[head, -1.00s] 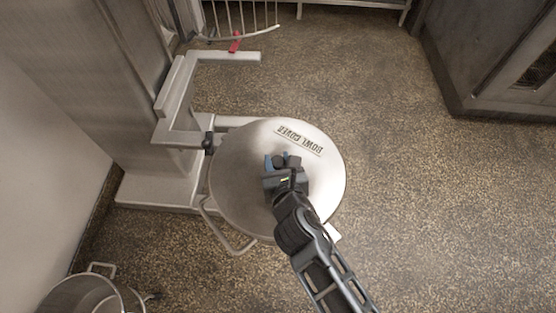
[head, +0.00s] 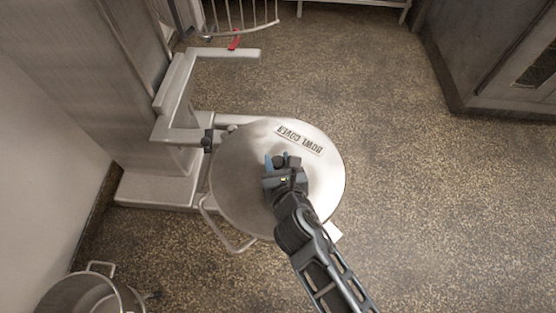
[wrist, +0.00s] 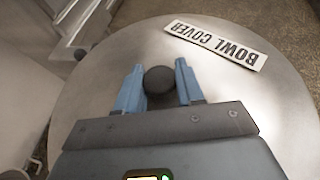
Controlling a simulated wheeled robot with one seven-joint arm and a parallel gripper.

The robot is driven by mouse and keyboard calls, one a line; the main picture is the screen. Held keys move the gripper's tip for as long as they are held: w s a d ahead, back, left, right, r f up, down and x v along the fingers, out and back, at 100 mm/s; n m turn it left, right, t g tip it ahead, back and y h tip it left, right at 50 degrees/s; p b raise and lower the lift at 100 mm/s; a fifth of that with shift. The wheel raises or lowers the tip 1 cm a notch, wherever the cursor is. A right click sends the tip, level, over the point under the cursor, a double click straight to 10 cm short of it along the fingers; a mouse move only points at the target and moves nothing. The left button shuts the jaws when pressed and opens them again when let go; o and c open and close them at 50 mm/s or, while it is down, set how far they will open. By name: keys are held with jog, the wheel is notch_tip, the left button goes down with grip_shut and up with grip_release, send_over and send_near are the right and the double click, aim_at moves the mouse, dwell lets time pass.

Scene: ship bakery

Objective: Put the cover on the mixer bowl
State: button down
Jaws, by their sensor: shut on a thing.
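The bowl cover (head: 318,190) is a round metal disc with a "BOWL COVER" label, over the place of the mixer bowl. It fills much of the wrist view (wrist: 100,85). My gripper (head: 281,161) is above its middle, and its blue fingers (wrist: 158,88) are shut on the cover's dark round knob (wrist: 159,80). The mixer bowl is mostly hidden under the cover; a curved metal handle (head: 226,240) shows below its left edge. I cannot tell whether the cover touches the bowl rim. The mixer (head: 165,165) stands at the left with its arms reaching toward the bowl.
Another metal bowl (head: 75,295) stands on the floor at the lower left. A wire guard (head: 240,20) with a red handle is on the mixer at the top. A dark cabinet (head: 490,60) stands at the upper right. The speckled floor (head: 440,210) to the right is clear.

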dwell(0.3)
jog(key=c, duration=0.6)
grip_release()
jog(key=shift+f, duration=0.15)
